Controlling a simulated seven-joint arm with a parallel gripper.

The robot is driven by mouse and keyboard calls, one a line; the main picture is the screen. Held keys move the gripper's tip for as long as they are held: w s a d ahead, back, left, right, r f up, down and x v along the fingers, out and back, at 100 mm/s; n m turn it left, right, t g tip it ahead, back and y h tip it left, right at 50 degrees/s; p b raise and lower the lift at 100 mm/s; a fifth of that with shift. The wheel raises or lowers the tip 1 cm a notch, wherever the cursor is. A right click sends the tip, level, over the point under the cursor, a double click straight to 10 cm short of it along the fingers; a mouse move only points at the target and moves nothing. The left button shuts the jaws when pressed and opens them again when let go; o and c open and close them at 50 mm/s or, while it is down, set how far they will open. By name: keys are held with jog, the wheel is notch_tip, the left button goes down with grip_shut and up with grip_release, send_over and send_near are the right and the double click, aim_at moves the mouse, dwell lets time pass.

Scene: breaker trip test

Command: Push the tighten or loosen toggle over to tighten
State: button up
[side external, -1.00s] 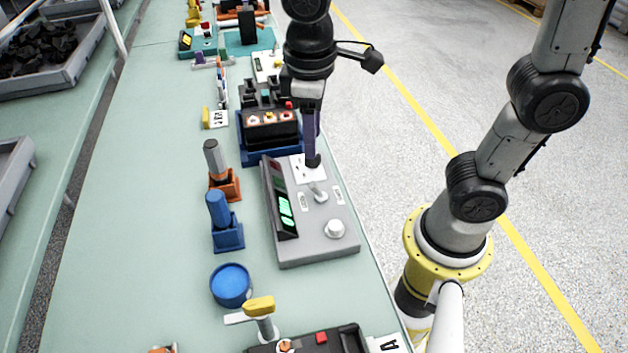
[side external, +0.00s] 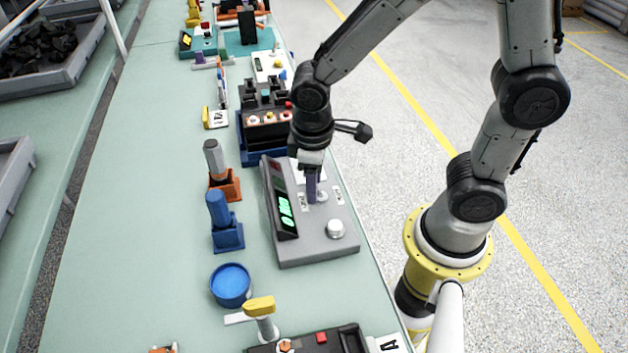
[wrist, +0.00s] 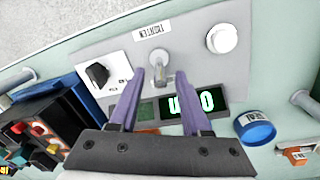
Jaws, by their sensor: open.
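The grey control box (side external: 307,248) has a metal toggle (side external: 322,196) on its top face. In the wrist view the toggle (wrist: 156,60) stands between the two purple fingertips of my gripper (wrist: 160,74), with a gap visible on each side. My gripper (side external: 311,198) is open and low over the box in the side view, partly covering the toggle. A white label (wrist: 152,30), upside down in the wrist view, seems to read TIGHTEN and sits beyond the toggle. Another small label (side external: 304,201) is on the display side. Which way the toggle leans is hard to tell.
The box has a lit green display (side external: 286,209), a white round knob (side external: 336,229) and a black knob on a white plate (wrist: 97,74). A black and blue button unit (side external: 266,135) stands behind. Blue and orange holders with a blue dish (side external: 231,285) are at left.

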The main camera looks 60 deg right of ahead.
aim_at(319, 191)
grip_shut()
jog(key=shift+d+r, duration=0.1)
dwell(0.4)
jog(key=shift+s+d+r+t+y, duration=0.1)
jog(key=shift+s+d+t+y, duration=0.1)
jog(key=shift+t+y, duration=0.3)
jog(key=shift+s+d+t+y, duration=0.15)
jog(key=shift+s+t+y, duration=0.05)
jog(key=shift+t+y, duration=0.25)
jog(key=shift+s+d+t+y, duration=0.35)
jog(key=shift+d+t+y, duration=0.2)
jog(key=shift+t+y, duration=0.45)
jog(key=shift+s+d+f+m+t+y, duration=0.2)
jog(key=shift+s+d+t+y, duration=0.15)
jog(key=shift+t+y, duration=0.45)
jog(key=shift+s+d+f+m+t+y, duration=0.15)
jog(key=shift+s+d+t+y, duration=0.15)
jog(key=shift+t+y, duration=0.4)
jog(key=shift+s+f+t, duration=0.1)
jog(key=shift+t, duration=0.15)
grip_release()
